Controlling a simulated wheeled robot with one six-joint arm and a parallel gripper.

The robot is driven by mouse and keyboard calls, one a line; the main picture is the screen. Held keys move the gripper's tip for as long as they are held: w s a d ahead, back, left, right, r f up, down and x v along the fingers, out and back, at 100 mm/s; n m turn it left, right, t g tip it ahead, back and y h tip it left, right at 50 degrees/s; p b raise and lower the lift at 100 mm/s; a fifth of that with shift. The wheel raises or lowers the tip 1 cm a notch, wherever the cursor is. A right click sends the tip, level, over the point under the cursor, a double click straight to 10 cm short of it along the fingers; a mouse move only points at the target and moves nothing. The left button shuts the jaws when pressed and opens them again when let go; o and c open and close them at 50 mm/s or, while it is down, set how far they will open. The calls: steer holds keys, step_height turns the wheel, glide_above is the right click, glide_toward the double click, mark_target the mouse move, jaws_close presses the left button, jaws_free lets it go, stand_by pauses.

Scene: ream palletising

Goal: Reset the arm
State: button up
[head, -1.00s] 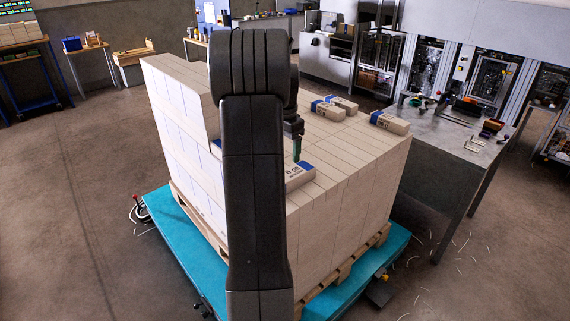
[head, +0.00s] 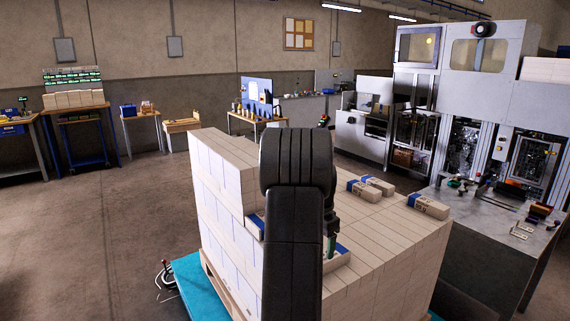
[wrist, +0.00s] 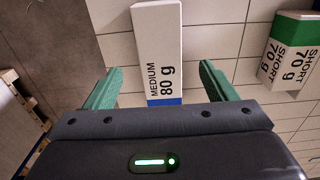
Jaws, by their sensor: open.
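My gripper (wrist: 157,68) is open, with its two green fingers apart. A pale ream (wrist: 157,45) with a blue end band, marked MEDIUM 80 g, lies beyond and between the fingers in the wrist view. Gaps show on both of its sides, and nothing is held. In the head view my gripper (head: 331,246) is low over the stack (head: 385,250), just right of my dark arm, which hides part of the stack. A ream (head: 342,251) with a blue band shows partly beside the fingers. The height between fingers and ream is hard to tell.
A green-banded ream (wrist: 292,52), marked SHORT 70 g, lies right in the wrist view. Several loose reams (head: 428,206) sit on the stack's far right. A higher block of reams (head: 222,170) rises at left. A metal table (head: 500,238) stands close on the right.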

step_height(320, 180, down, 7)
steer(key=shift+p, duration=0.45)
steer(key=shift+d+f+n, duration=0.1)
steer(key=shift+f+n, duration=0.1)
steer(key=shift+n, duration=0.1)
steer(key=shift+s+n, duration=0.1)
steer(key=shift+n, duration=0.3)
